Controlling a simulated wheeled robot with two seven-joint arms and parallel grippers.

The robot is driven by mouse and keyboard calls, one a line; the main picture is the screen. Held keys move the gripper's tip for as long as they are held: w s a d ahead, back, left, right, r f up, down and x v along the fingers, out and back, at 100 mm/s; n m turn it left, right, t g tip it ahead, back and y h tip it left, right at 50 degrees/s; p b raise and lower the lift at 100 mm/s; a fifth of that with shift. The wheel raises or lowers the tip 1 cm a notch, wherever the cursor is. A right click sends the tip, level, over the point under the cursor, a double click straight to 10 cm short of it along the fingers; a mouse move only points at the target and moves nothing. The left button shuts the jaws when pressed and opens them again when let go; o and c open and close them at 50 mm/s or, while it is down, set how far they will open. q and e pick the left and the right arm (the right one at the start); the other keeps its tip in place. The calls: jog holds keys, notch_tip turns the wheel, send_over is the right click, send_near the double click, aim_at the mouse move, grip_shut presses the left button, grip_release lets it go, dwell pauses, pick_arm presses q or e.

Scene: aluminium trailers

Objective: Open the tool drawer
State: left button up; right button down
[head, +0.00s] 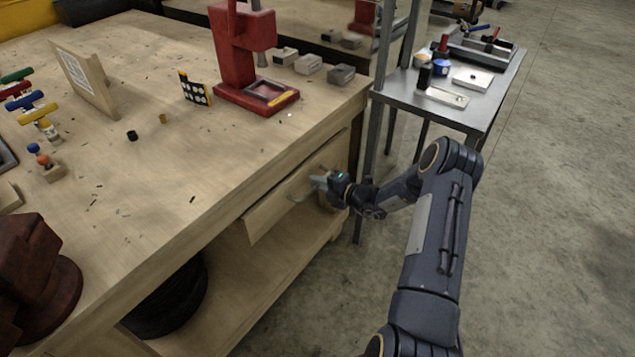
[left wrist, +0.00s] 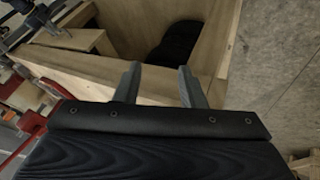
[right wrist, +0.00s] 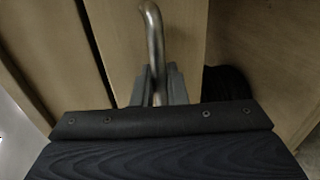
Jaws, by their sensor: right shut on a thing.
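The tool drawer is a wooden front (head: 270,208) below the top of the workbench. It also fills the middle of the right wrist view (right wrist: 128,38). Its curved metal handle (head: 298,198) shows in the right wrist view as a rounded bar (right wrist: 154,35). My right gripper (head: 320,183) is shut on the handle; its fingers (right wrist: 159,88) lie on both sides of the bar. A dark gap runs beside the drawer front; I cannot tell how far it stands out. My left gripper (left wrist: 160,85) is open and empty, and is outside the head view.
The workbench top (head: 150,180) carries a red press (head: 240,60) and small parts. A black tyre-like thing (head: 170,300) lies on the lower shelf. A metal side table (head: 480,105) with tools stands at the back right. The concrete floor (head: 560,220) at right is clear.

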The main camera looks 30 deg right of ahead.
jog(key=f+p+v, duration=0.1)
jog(key=f+v, duration=0.2)
jog(key=v, duration=1.1)
jog(key=s+f+p+v, duration=0.1)
jog(key=f+v, duration=0.1)
jog(key=v, duration=1.1)
jog(key=shift+s+d+f+p, duration=0.3)
jog(key=shift+s+d+p, duration=0.05)
jog(key=shift+s+p, duration=0.05)
jog(key=c, duration=1.5)
grip_release()
jog(key=shift+c, duration=0.2)
jog(key=v, duration=0.7)
jog(key=shift+s+d+b, duration=0.15)
jog(key=shift+s+b, duration=0.2)
jog(key=shift+r, duration=0.1)
